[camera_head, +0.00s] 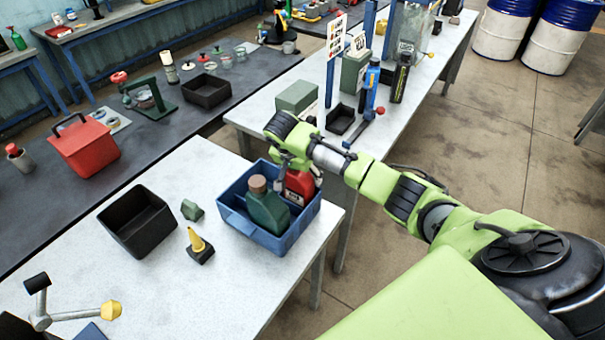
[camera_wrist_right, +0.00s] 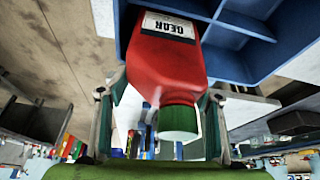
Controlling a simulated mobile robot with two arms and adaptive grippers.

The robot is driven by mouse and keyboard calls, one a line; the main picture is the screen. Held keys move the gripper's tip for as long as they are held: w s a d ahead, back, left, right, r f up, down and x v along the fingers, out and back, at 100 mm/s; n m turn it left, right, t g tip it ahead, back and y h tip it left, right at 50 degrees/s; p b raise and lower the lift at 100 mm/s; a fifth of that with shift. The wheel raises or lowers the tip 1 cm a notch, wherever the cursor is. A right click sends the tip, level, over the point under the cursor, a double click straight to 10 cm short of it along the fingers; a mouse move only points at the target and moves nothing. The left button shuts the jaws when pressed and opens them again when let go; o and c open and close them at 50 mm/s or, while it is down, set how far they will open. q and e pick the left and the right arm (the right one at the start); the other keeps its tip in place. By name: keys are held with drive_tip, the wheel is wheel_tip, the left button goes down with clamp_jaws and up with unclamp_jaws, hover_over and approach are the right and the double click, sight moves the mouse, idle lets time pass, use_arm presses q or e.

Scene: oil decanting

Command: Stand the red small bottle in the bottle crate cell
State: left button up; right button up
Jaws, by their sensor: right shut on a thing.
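The red small bottle (camera_head: 299,187) is in the right back part of the blue bottle crate (camera_head: 283,243), seen in the head view. It looks about upright; whether its base touches the crate floor is hidden. My right gripper (camera_head: 289,162) is above that part of the crate, shut on the bottle's upper part. In the right wrist view the red bottle (camera_wrist_right: 168,62) shows its green cap and a "GEAR" label between my right gripper's fingers (camera_wrist_right: 160,100). The blue crate's dividers (camera_wrist_right: 243,25) show beside it. My left gripper is in neither view.
A green bottle (camera_head: 266,211) with a brown cap stands in the crate, left of the red one. A black bin (camera_head: 138,222), a green block (camera_head: 192,210) and a yellow cone-topped item (camera_head: 198,245) stand left of the crate. The white table (camera_head: 190,300) is clear in front.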

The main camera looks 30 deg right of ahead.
drive_tip(key=shift+f+b, duration=0.3)
drive_tip(key=shift+f, duration=0.4)
drive_tip(key=o, duration=1.3)
drive_tip(key=shift+s+f, duration=0.1)
drive_tip(key=v, duration=1.2)
